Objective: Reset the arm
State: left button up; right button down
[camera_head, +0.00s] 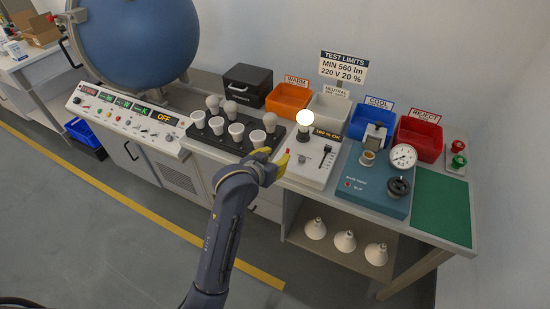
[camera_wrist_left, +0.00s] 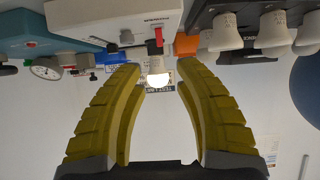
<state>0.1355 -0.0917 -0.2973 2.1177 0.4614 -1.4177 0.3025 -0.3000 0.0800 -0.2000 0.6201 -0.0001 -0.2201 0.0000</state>
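My left gripper (camera_head: 273,160) has yellow fingers and hovers at the front edge of the bench, before the dark bulb tray and the white test unit. In the left wrist view its fingers (camera_wrist_left: 160,75) are spread apart with nothing held between them. A lit bulb (camera_head: 304,118) stands on the white test unit (camera_head: 312,163); in the wrist view the lit bulb (camera_wrist_left: 157,76) shows beyond the gap between the fingers, apart from them. My right gripper is not in view.
The dark tray (camera_head: 222,142) holds several bulbs. Behind stand orange (camera_head: 288,100), white (camera_head: 329,109), blue (camera_head: 371,122) and red (camera_head: 420,138) bins. A blue tester (camera_head: 374,183) with a gauge and a green mat (camera_head: 442,206) lie right. A large blue sphere (camera_head: 138,42) stands left. Floor in front is open.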

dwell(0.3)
pick_arm(q)
jog(key=s+a+f+m+g+y, duration=0.15)
jog(key=s+a+f+y, duration=0.45)
jog(key=s+a, duration=0.85)
jog(key=s+a+f+m+g+y, duration=0.1)
jog(key=s+a+f+g+y, duration=0.2)
jog(key=s+a+f, duration=0.8)
jog(key=s+d+f+g+h, duration=0.15)
jog(key=s+f, duration=0.25)
jog(key=f, duration=1)
jog(key=s+d+f+g+h, duration=0.15)
jog(key=s+f, duration=0.25)
jog(key=f, duration=1.1)
jog(key=s+f+n+g+h, duration=0.1)
jog(key=s+f+n+g, duration=0.1)
jog(key=s+f, duration=1.7)
jog(key=shift+s+d+f+n, duration=0.15)
jog(key=shift+s+n, duration=0.5)
jog(key=shift+s, duration=0.5)
